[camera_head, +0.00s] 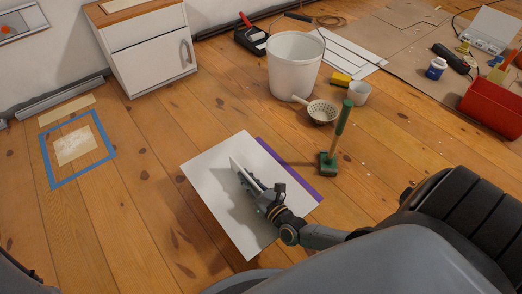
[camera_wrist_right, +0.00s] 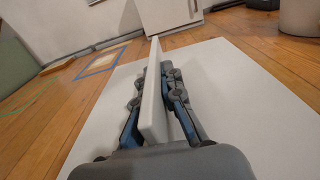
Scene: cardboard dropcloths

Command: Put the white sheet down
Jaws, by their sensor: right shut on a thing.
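The white sheet (camera_head: 211,168) is a large flat panel in the middle of the head view, in front of me. A thin white upright strip (camera_wrist_right: 151,112) stands over it, between the fingers of my right gripper (camera_head: 249,182). The right gripper is shut on this strip. The sheet also spreads out below the fingers in the right wrist view (camera_wrist_right: 235,105). I cannot tell whether the strip is joined to the sheet, or whether the sheet touches the floor. A purple band (camera_head: 292,170) shows along the sheet's right edge. My left gripper is not in view.
A green-headed mallet (camera_head: 329,162) stands just right of the purple band. A white bucket (camera_head: 295,66), a strainer (camera_head: 322,112) and a red tray (camera_head: 494,103) are farther off. A white cabinet (camera_head: 147,54) stands behind.

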